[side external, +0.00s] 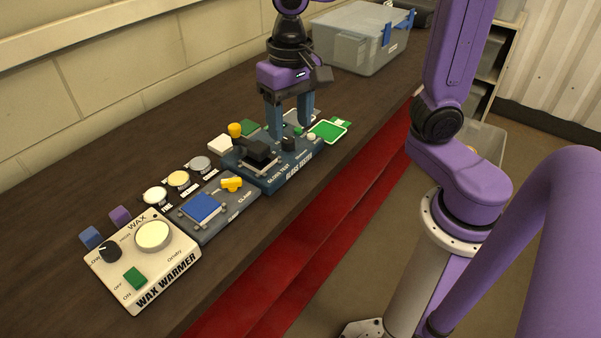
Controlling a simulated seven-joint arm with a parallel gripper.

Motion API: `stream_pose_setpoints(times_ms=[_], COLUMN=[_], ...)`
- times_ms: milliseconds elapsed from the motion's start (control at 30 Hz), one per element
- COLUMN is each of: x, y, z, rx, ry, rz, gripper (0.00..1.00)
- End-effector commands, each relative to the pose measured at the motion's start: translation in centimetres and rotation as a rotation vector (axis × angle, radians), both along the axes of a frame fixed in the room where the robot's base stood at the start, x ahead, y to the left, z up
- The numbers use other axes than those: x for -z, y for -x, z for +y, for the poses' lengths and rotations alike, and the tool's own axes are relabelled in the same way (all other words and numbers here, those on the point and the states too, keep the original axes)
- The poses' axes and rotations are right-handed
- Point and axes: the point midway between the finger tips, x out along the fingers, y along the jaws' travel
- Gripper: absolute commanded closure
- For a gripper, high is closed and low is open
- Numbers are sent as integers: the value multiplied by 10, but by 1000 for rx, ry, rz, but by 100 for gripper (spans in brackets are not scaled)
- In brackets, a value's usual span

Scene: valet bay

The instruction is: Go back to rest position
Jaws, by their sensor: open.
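My gripper (290,119) is at the upper middle of the side external view, pointing down with its two blue fingers apart. It is open, and I see nothing held between the fingers. The fingertips are at the far part of a dark blue device (283,178) lettered along its front, close to a black knob (288,144) on its top. I cannot tell whether the fingers touch the knob. A black block (259,152) sits on the near part of the same device.
A cream wax warmer (178,262) and a grey unit with a blue pad (201,207) stand nearer on the dark bench. A green-edged card (329,131) lies just beyond the device. A clear bin (359,40) stands behind.

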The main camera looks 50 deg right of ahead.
Motion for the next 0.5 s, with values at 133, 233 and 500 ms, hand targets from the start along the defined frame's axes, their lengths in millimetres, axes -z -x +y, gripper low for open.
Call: stream_pose_setpoints(times_ms=[133, 233, 500], x=[13, 22, 46], y=[39, 64, 126], z=[-11, -20, -48], rx=[-318, -531, -1067], ry=[1, 2, 4], rz=[-5, -8, -20], gripper=[44, 44, 44])
